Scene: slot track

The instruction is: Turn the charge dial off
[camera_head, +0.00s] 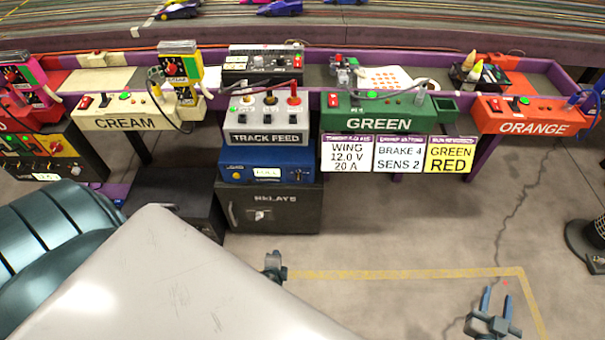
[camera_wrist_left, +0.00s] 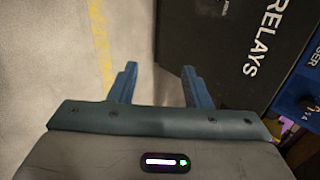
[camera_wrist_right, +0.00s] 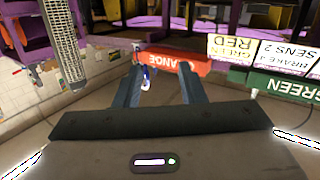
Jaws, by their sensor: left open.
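No dial in view is clearly labelled as the charge dial. A dark box (camera_head: 50,167) at the far left of the head view carries a panel with a red knob (camera_head: 57,140); its small labels are unreadable. A blue box (camera_head: 265,165) with a small yellow knob and a white label sits on the black RELAYS cabinet (camera_head: 307,203); it is partly seen in the left wrist view (camera_wrist_left: 305,90). My left gripper (camera_wrist_left: 158,85) is open and empty, low in front of the cabinet. My right gripper (camera_head: 496,299) is open and empty above the floor at lower right.
CREAM (camera_head: 128,121), GREEN (camera_head: 380,121) and ORANGE (camera_head: 530,124) stations line the purple-edged table. The grey TRACK FEED box (camera_head: 268,135) sits on the blue box. Signs (camera_head: 400,154) hang under GREEN. A dark-based object (camera_head: 590,243) stands at right.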

